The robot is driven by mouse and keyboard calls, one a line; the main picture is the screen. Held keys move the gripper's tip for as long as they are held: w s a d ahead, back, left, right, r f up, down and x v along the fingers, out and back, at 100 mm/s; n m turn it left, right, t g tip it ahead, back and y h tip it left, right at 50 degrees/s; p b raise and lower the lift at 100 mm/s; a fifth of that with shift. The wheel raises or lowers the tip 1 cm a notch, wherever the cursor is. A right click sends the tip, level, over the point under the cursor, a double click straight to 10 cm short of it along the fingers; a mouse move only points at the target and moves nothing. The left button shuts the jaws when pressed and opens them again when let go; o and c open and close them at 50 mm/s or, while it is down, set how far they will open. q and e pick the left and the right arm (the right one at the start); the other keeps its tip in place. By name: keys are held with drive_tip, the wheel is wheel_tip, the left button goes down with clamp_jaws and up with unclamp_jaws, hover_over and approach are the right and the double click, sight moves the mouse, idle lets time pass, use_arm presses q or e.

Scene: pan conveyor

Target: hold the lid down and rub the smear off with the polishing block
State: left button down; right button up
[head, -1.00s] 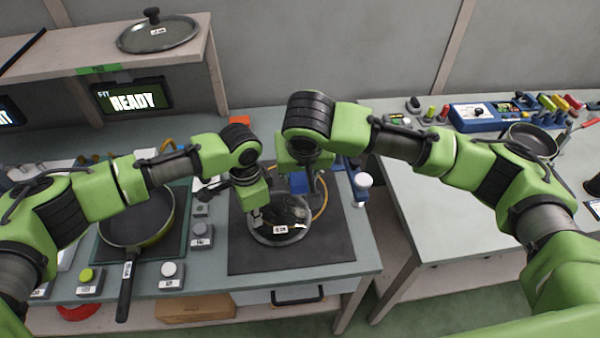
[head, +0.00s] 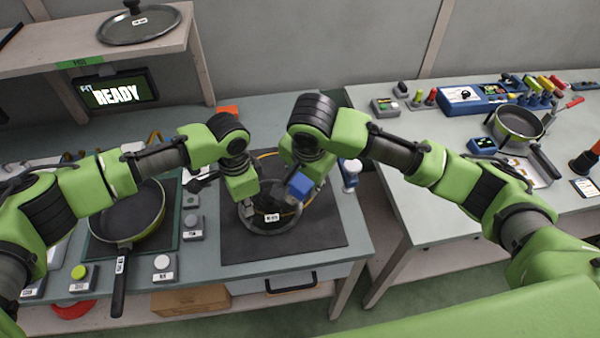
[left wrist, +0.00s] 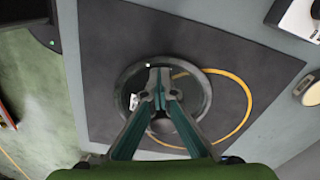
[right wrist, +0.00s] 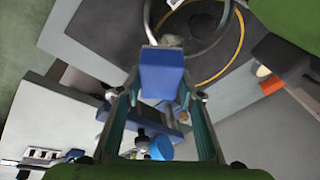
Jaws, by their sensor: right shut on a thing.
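The round glass lid (head: 273,231) with a dark rim and white label lies on the dark mat. It also shows in the left wrist view (left wrist: 122,92). My left gripper (head: 248,207) points down over the lid; its fingers (left wrist: 160,78) look closed together with nothing visible between them. I cannot tell whether they touch the glass. My right gripper (right wrist: 166,92) is shut on the blue polishing block (right wrist: 162,76), which shows at the lid's right back side in the head view (head: 300,186). I cannot tell its gap to the glass. I cannot make out the smear.
A frying pan (head: 150,222) sits left of the dark mat (head: 315,243), among button boxes (head: 163,268). Another lid (head: 140,28) lies on the shelf above a READY display (head: 120,92). The right table holds a pan (head: 518,123) and tools. An aisle separates the tables.

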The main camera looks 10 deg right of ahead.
hover_over(295, 206)
drive_tip(key=shift+s+d+f, duration=0.1)
drive_tip(key=shift+d+f, duration=0.1)
drive_tip(key=shift+f, duration=1.2)
drive_tip(key=shift+s+d+f, duration=0.1)
drive_tip(key=shift+d+f, duration=0.05)
drive_tip(key=shift+f, duration=1.2)
drive_tip(key=shift+a+f, duration=0.15)
drive_tip(key=shift+f, duration=0.4)
drive_tip(key=shift+a+f, duration=0.15)
drive_tip(key=shift+f, duration=0.4)
drive_tip(key=shift+w+r, duration=0.15)
drive_tip(key=shift+w, duration=1.85)
drive_tip(key=shift+s+f, duration=0.2)
drive_tip(key=shift+s, duration=0.9)
drive_tip(key=shift+s+f, duration=0.2)
drive_tip(key=shift+s, duration=0.9)
drive_tip(key=shift+w+d+r, duration=0.1)
drive_tip(key=shift+d+r, duration=0.15)
drive_tip(key=shift+r, duration=0.75)
drive_tip(key=shift+w+d+r, duration=0.1)
drive_tip(key=shift+d+r, duration=0.2)
drive_tip(key=shift+r, duration=0.75)
drive_tip(key=shift+d+r, duration=0.25)
drive_tip(key=shift+r, duration=0.75)
